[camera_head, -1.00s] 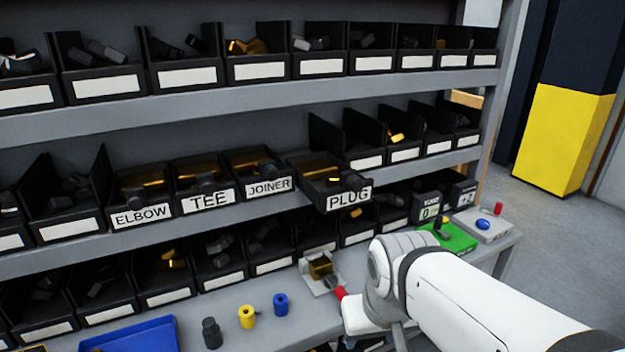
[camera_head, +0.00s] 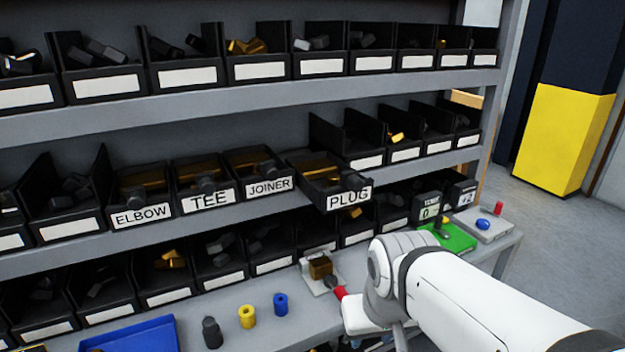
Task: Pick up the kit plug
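The bin labelled PLUG (camera_head: 349,197) sticks out from the middle shelf, to the right of the JOINER bin. Dark fittings (camera_head: 350,180) and brass-coloured pieces (camera_head: 318,172) lie in it. I cannot tell from this view which piece is the kit plug. My white arm comes in from the lower right and bends down over the bench, below the PLUG bin.
Bins labelled ELBOW (camera_head: 141,215), TEE (camera_head: 208,199) and JOINER (camera_head: 269,186) stand left of it. On the bench are a brass block (camera_head: 320,268) on a pale plate, a red-tipped part (camera_head: 341,293), small cylinders (camera_head: 247,316), a blue tray (camera_head: 130,337) and a green pad (camera_head: 456,238).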

